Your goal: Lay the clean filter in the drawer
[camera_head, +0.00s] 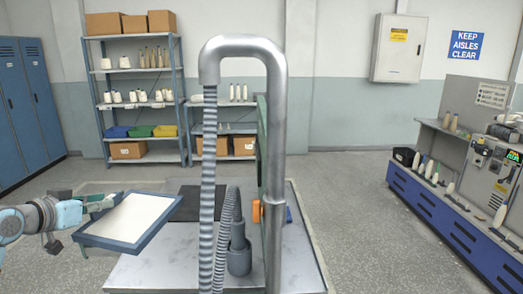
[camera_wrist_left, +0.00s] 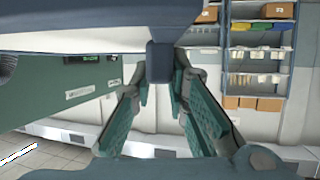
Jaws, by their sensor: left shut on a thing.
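The filter is a flat white panel in a blue-grey frame (camera_head: 126,221). In the head view my left gripper (camera_head: 112,200) is shut on its left edge and holds it tilted above the floor plate's left part. In the left wrist view the gripper's green fingers (camera_wrist_left: 162,100) stand around a dark blue tab (camera_wrist_left: 159,62) of the filter, whose body (camera_wrist_left: 75,28) fills the top. The white face shows no visible dirt. I cannot make out the drawer in either view. My right gripper is not in view.
A thick grey pipe (camera_head: 275,150) with a ribbed hose (camera_head: 208,190) stands in front of a narrow green machine panel (camera_head: 261,150). A dark mat (camera_head: 203,204) lies on the grey plate (camera_head: 150,273). Shelves (camera_head: 136,104) stand behind; a blue bench (camera_head: 450,225) stands right. Floor between is clear.

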